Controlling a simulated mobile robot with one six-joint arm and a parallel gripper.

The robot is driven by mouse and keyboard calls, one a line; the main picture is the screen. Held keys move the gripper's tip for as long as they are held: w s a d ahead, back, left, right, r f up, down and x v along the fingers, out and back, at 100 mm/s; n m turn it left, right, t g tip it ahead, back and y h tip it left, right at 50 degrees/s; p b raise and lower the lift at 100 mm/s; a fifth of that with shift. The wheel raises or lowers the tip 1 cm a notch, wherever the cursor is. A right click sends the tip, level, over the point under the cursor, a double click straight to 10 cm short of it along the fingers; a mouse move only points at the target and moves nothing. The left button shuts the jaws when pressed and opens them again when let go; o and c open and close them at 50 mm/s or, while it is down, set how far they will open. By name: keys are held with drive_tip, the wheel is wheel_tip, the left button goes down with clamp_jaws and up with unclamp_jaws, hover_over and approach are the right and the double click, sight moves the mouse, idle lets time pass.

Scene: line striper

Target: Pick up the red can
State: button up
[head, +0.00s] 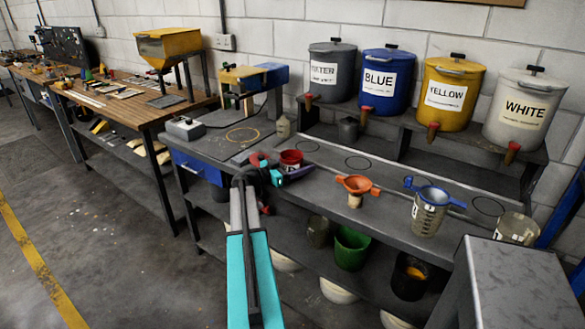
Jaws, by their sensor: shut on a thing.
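The red can (291,156) stands upright with a dark red open top, at the front part of the grey workbench (325,199). My gripper (281,167) reaches it from the front left, with its jaws shut on the can. The arm and jaws hide part of the can's lower side. I cannot tell whether the can touches the bench or is lifted slightly.
An orange funnel (357,184) and a blue funnel on a measuring cup (429,211) stand to the right. Labelled grey, blue (386,84), yellow (449,99) and white (523,112) buckets line the rear shelf. A control box (185,128) sits left. A grey block (520,275) is front right.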

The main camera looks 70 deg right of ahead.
sight(301, 155)
drive_tip(key=shift+r, duration=0.2)
drive_tip(key=shift+r+b, duration=0.4)
drive_tip(key=shift+r, duration=0.3)
drive_tip(key=shift+r+b, duration=0.4)
drive_tip(key=shift+r, duration=0.45)
drive_tip(key=w+a+r+b, duration=0.1)
drive_tip(key=w+a+b, duration=0.1)
drive_tip(key=a, duration=0.5)
drive_tip(key=w+a+b, duration=0.1)
drive_tip(key=w+a, duration=0.1)
drive_tip(key=a, duration=0.6)
drive_tip(key=shift+a+r+b, duration=0.25)
drive_tip(key=shift+r+b, duration=0.1)
drive_tip(key=shift+b, duration=0.05)
